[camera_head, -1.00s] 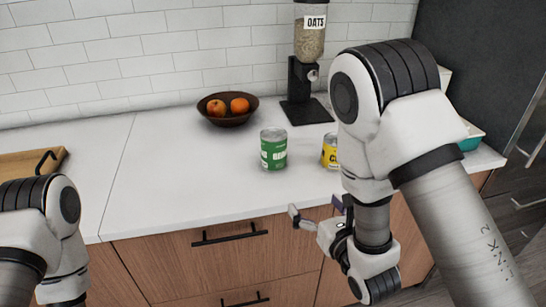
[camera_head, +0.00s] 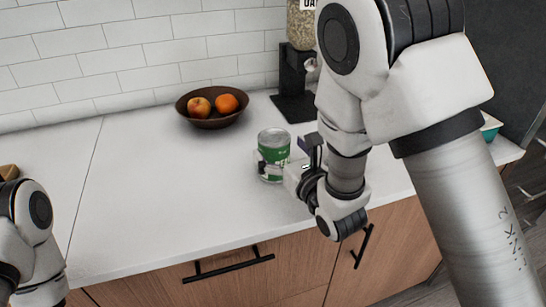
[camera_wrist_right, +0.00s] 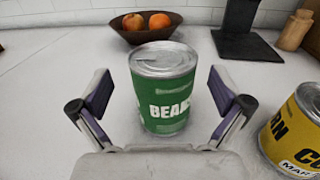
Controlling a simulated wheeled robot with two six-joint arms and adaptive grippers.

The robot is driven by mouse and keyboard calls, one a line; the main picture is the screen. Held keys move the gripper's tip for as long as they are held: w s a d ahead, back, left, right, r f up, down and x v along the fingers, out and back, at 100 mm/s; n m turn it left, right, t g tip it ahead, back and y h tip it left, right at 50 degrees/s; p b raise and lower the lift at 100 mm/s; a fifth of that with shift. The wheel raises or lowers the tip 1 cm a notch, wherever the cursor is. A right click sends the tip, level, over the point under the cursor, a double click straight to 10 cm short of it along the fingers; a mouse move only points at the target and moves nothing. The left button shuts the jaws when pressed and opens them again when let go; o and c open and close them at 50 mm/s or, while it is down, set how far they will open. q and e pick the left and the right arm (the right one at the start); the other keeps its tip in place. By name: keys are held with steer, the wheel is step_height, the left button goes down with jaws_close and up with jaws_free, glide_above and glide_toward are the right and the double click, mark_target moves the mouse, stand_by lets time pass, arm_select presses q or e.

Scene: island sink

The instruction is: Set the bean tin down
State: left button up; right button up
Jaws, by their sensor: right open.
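The bean tin (camera_head: 273,157) is a green can with a silver lid. It stands upright on the white counter (camera_head: 160,190). In the right wrist view the bean tin (camera_wrist_right: 166,92) shows its BEANS label. My right gripper (camera_wrist_right: 160,98) is open, with one finger on each side of the tin. Gaps show between the fingers and the can. In the head view my right gripper (camera_head: 287,166) reaches the tin from the right and partly covers its side. Only part of my left arm shows at the lower left; its gripper is out of view.
A yellow corn tin (camera_wrist_right: 294,132) stands close on the right. A brown bowl (camera_head: 212,118) with fruit is behind the bean tin. A dark oats dispenser (camera_head: 292,82) stands at the back. The counter left of the tin is clear.

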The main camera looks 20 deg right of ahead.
mark_target(274, 136)
steer(key=w, duration=0.3)
steer(key=shift+w+a+r, duration=0.1)
steer(key=shift+w+a, duration=0.05)
steer(key=shift+w, duration=0.1)
steer(key=shift+s, duration=0.1)
steer(key=shift+c, duration=0.4)
steer(key=c, duration=1.7)
